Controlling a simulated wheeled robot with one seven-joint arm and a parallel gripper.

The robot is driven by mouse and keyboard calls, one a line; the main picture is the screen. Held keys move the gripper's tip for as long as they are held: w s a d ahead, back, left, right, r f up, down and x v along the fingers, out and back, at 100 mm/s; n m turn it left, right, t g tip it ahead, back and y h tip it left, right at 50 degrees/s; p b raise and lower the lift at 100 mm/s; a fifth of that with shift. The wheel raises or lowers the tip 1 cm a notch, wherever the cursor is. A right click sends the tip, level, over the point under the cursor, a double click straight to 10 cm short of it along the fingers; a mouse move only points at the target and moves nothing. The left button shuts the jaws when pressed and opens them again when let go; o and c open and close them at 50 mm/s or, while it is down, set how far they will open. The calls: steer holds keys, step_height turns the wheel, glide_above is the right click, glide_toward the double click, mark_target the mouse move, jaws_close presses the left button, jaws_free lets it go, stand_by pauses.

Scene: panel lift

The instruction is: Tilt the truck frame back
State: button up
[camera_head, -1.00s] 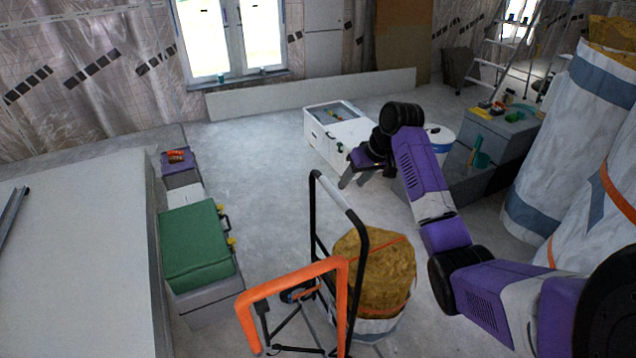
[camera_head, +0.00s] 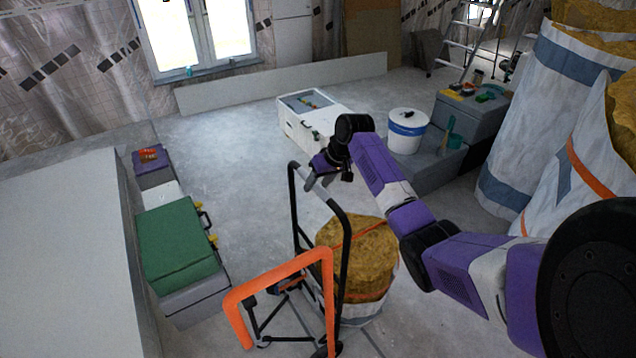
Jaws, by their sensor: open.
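The truck frame (camera_head: 347,262) is a black tubular hand-truck frame with a grey section on its top bar. It stands in the lower middle of the head view. An orange tubular bar (camera_head: 278,272) shows at its front, low down. My gripper (camera_head: 318,180) is open at the frame's top bar, close to its upper left end. One finger appears to overlap the bar; I cannot tell whether they touch. A yellow-brown insulation roll (camera_head: 360,262) in a pale wrap stands just behind and right of the frame, partly hidden by it.
A green case (camera_head: 177,243) sits on grey boxes at left, beside a large pale panel stack (camera_head: 60,250). A white cabinet (camera_head: 312,122) and white bucket (camera_head: 407,130) stand behind my arm. Tall wrapped rolls (camera_head: 535,120) fill the right. Floor between case and frame is clear.

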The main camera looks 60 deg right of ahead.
jaws_close()
stand_by(1.4)
